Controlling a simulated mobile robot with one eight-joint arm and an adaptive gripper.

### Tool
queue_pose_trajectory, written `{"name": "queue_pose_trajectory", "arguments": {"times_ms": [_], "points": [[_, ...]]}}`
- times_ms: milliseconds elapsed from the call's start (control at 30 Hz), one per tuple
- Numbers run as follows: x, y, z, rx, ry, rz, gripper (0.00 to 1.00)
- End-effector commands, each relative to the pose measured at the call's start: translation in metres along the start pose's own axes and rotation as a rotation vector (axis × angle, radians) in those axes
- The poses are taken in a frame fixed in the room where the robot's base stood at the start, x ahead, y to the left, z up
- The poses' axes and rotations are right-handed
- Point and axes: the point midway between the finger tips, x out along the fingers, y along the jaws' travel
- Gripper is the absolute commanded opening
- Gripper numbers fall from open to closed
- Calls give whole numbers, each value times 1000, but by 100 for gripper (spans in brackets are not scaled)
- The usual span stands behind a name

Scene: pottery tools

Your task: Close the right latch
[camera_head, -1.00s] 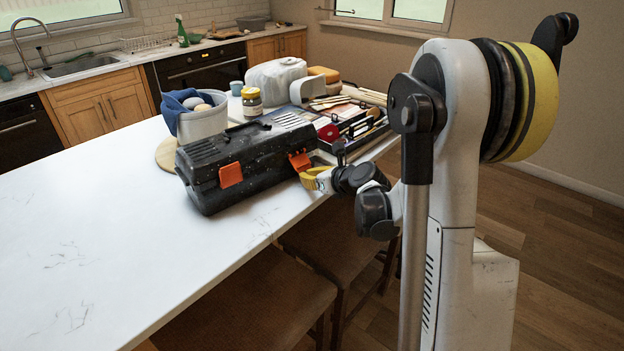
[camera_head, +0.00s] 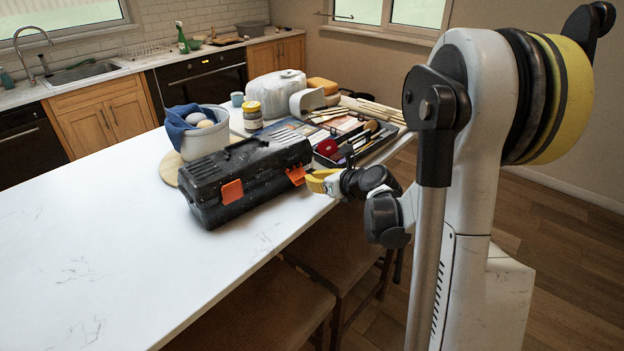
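The black toolbox (camera_head: 216,205) sits on the white counter with its lid down. Its left orange latch (camera_head: 231,191) lies flat against the front. Its right orange latch (camera_head: 296,175) is tilted and sticks out from the front near the right end. My gripper (camera_head: 314,182), with yellow on its finger, is right beside the right latch at the counter's edge. The fingertips seem to be at or very near the latch; contact cannot be told. The gripper is small and seen from the side, so its opening is unclear.
A tray of pottery tools (camera_head: 362,150) lies behind my gripper. The counter (camera_head: 90,240) is clear at left and front. Stools (camera_head: 262,308) stand below.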

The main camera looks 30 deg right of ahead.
Motion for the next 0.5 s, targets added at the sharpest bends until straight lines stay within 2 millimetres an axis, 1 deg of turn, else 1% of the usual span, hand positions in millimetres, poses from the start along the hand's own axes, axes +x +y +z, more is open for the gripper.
{"name": "queue_pose_trajectory", "arguments": {"times_ms": [33,200,500], "points": [[-3,0,6,0,0,0,0],[-5,0,18,0,0,0,0],[-1,0,38,0,0,1,0]]}}
